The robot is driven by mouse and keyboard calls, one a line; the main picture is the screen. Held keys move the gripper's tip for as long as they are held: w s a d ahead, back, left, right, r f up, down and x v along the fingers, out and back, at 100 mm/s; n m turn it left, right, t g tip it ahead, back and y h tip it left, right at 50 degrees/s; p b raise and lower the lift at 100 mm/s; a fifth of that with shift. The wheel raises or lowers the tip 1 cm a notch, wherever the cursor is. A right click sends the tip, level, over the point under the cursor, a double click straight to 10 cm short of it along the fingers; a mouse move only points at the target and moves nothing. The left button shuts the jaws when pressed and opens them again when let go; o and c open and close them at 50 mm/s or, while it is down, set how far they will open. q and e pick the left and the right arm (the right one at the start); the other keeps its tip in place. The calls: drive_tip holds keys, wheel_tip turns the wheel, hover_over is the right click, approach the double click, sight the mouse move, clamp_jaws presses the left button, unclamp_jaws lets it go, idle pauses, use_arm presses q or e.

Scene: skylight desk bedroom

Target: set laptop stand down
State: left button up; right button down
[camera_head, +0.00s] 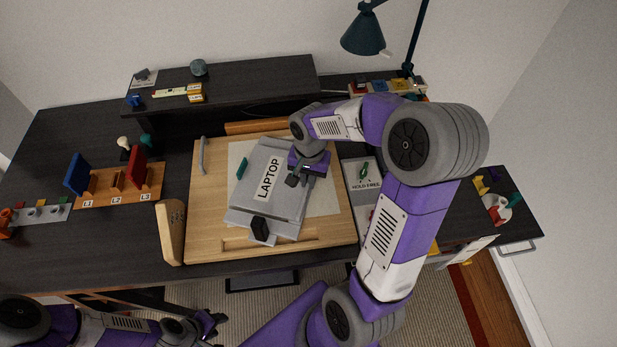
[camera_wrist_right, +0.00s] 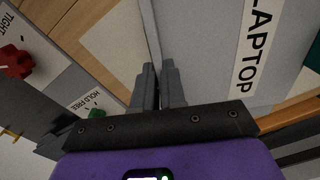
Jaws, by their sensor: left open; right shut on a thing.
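The grey laptop stand (camera_head: 262,205), labelled LAPTOP, lies over a pale sheet on the wooden board, turned slightly. A black block (camera_head: 260,228) sits at its near edge. My right gripper (camera_head: 297,181) is at the stand's right edge, its jaws shut on it. In the right wrist view, the fingers (camera_wrist_right: 152,88) close on the edge of the grey stand (camera_wrist_right: 205,50) beside the LAPTOP label. I cannot tell whether the stand's underside touches the board. My left gripper (camera_head: 212,325) is open and empty, low at the left, away from the desk top.
The wooden board (camera_head: 205,225) has a grey handle (camera_head: 202,155) at left. A wooden block (camera_head: 171,232) stands at its left side. A HOLD FREE panel (camera_head: 366,184) lies right of it. A rack (camera_head: 100,187) with blue and red pieces is further left. A dark riser (camera_head: 240,82) is behind.

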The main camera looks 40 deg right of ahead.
drive_tip(key=shift+f, duration=0.25)
drive_tip(key=c, duration=1.1)
unclamp_jaws()
wheel_tip(320, 180, up, 8)
drive_tip(key=shift+f+p, duration=0.15)
drive_tip(key=shift+p, duration=0.25)
